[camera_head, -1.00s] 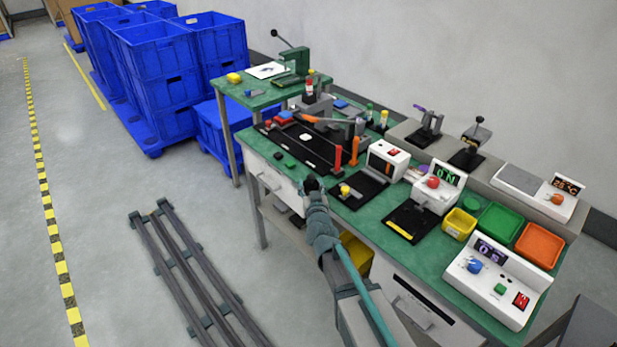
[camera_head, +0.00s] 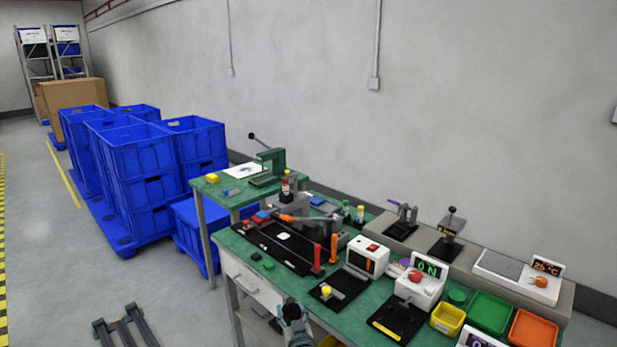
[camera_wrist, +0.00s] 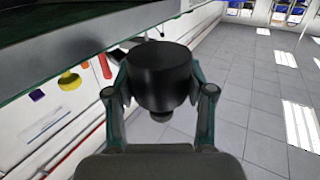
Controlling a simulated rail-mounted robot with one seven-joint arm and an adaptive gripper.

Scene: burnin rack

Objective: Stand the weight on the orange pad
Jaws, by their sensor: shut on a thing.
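My gripper (camera_wrist: 160,92) is shut on a black, round weight (camera_wrist: 160,72) with a small knob, seen in the wrist view between the two fingers. In the head view my gripper (camera_head: 292,312) is low in the picture, by the front edge of the green bench; the weight cannot be made out there. I cannot pick out an orange pad for certain. An orange tray (camera_head: 533,330) stands at the bench's right end, partly cut off.
The green bench (camera_head: 390,322) is crowded with a black board (camera_head: 268,240), a white box (camera_head: 367,257), a display unit (camera_head: 420,280), a yellow bin (camera_head: 447,318) and a green tray (camera_head: 488,312). Blue crates (camera_head: 150,185) stand left; open floor (camera_head: 60,270) lies beyond.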

